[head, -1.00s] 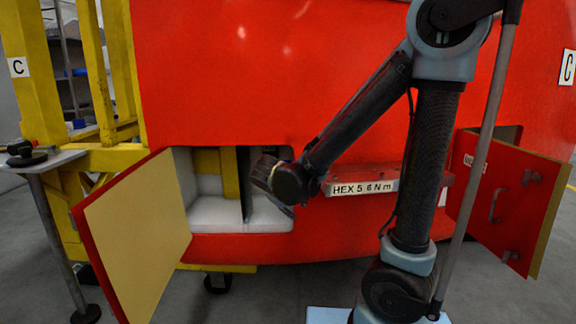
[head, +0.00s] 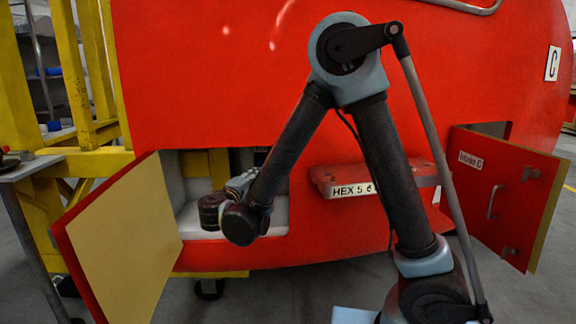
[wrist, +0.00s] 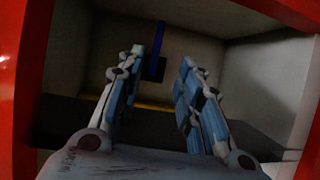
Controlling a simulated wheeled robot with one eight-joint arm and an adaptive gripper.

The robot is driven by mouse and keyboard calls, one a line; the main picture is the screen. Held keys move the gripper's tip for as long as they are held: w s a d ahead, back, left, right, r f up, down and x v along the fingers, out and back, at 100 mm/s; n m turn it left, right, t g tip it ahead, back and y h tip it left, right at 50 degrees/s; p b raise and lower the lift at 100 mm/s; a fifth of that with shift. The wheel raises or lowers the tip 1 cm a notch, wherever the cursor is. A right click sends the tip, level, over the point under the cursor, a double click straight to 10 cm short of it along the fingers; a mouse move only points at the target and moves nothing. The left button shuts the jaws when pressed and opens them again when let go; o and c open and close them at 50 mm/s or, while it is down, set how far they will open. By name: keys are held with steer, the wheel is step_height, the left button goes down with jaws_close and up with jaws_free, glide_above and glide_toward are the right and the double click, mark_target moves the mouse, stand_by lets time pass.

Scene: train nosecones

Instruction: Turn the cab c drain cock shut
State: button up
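In the wrist view, a blue upright handle (wrist: 158,36) with a dark block (wrist: 154,68) at its lower end stands at the back of an open compartment; I cannot tell for sure that it is the drain cock. My gripper (wrist: 162,62) is open and empty, with its two fingers spread and pointing into the compartment. The handle appears beyond and between the fingertips, apart from them. In the head view, my gripper (head: 240,184) is at the mouth of the compartment (head: 196,219) in the red cab, and my arm hides part of the opening and the handle.
The compartment's door (head: 125,225) hangs open at the left. A red ledge (head: 325,174) marked HEX 5.6 sticks out right of the opening. Another open door (head: 500,185), marked Intake C, is at the right. A yellow frame (head: 85,90) stands left. Red edges border the opening closely.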

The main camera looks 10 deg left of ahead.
steer(key=w+d, duration=0.1)
steer(key=w, duration=0.4)
steer(key=w+d, duration=0.1)
steer(key=w, duration=1.1)
steer(key=shift+w+d, duration=0.15)
steer(key=shift+d, duration=0.25)
